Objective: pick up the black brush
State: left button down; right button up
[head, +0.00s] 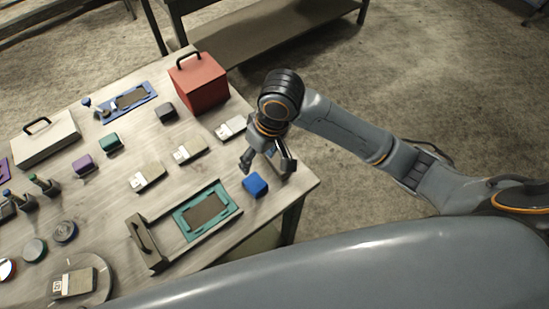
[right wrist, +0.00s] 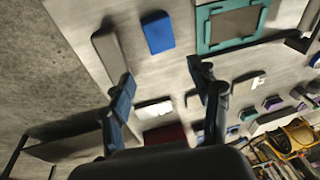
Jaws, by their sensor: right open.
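Two things could be the black brush, and I cannot tell which. One is a small black block (head: 165,111) left of the red box in the head view. The other is a long dark grey block (right wrist: 110,52) near the table edge in the right wrist view, beside a blue block (right wrist: 158,33); in the head view it is largely hidden by my right gripper. My right gripper (head: 267,163) is open and empty above the table's right corner, just behind the blue block (head: 255,184). Both fingers (right wrist: 163,95) show apart in the right wrist view. My left gripper is out of view.
A teal-framed tray (head: 183,223) lies left of the blue block. Labelled pale boxes (head: 190,150) stand mid-table, with a red box (head: 200,82) behind. Purple (head: 83,165) and green (head: 110,143) blocks lie further left. The table's right edge is close to my gripper.

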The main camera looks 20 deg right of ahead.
aim_at(275, 156)
jog(key=w+d+r+m+g+h, duration=0.1)
jog(key=w+d+r+m+h, duration=0.1)
jog(key=w+d+r, duration=0.3)
jog(key=f, duration=0.6)
jog(key=f+p, duration=0.1)
jog(key=f, duration=0.2)
jog(key=shift+s+d+f, duration=0.1)
jog(key=shift+s+d, duration=0.25)
jog(key=f, duration=0.1)
jog(key=f+p, duration=0.1)
jog(key=f, duration=0.2)
jog(key=shift+s+a+p, duration=0.1)
jog(key=shift+a+p, duration=0.15)
jog(key=shift+p, duration=0.1)
jog(key=shift+f, duration=0.6)
grip_shut()
jog(key=shift+r+b, duration=0.3)
jog(key=shift+r, duration=0.2)
jog(key=s+a+r+b, duration=0.1)
jog(key=s+a+r, duration=0.1)
jog(key=s+r, duration=0.4)
jog(key=s+a+r+b, duration=0.2)
jog(key=s+a+r, duration=0.1)
jog(key=s+r, duration=0.3)
jog(key=shift+s+a, duration=0.3)
jog(key=shift+s, duration=0.1)
